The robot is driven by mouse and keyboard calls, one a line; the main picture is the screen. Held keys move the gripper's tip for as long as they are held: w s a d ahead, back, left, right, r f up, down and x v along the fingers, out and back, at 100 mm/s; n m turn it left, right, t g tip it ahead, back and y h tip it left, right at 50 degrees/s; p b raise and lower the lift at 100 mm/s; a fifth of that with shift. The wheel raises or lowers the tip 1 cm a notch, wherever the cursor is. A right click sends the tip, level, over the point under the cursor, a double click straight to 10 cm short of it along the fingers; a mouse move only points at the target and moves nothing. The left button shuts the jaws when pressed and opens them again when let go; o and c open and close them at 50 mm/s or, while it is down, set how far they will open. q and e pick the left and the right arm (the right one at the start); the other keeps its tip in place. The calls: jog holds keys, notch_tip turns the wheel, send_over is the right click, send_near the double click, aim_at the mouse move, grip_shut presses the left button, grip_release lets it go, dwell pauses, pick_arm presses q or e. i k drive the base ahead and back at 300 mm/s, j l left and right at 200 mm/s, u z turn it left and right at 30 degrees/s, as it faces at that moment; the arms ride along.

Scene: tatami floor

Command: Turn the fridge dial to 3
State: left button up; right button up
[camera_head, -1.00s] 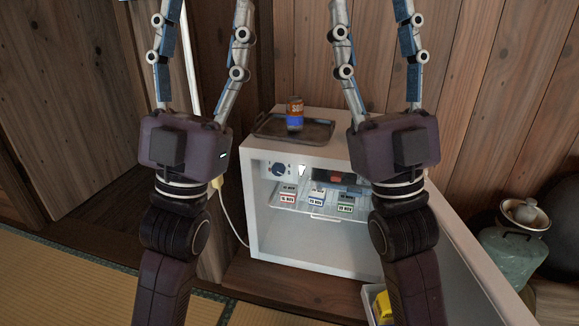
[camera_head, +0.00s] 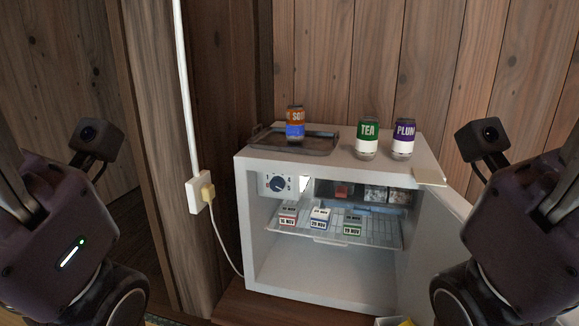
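The small white fridge (camera_head: 316,280) stands open against the wooden wall in the middle of the head view. Its dial (camera_head: 277,185), a dark round knob on a pale panel, is at the upper left inside. Its numbers are too small to read. My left gripper (camera_head: 45,225) is at the left edge, and my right gripper (camera_head: 530,225) is at the right edge. Both are well apart from the dial and fridge interior. Their fingers are mostly cut off by the picture edges, so I cannot tell whether they are open.
A dark tray (camera_head: 318,144) holding an orange-and-blue can (camera_head: 295,125) is on the fridge top. A green tea can (camera_head: 367,138) and a purple plum can (camera_head: 404,138) stand beside it. Small dated cartons (camera_head: 319,218) sit on the wire shelf (camera_head: 390,235). The door (camera_head: 440,230) opens to the right.

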aim_at(277, 183)
jog(key=j, duration=1.15)
jog(key=i+j, duration=0.1)
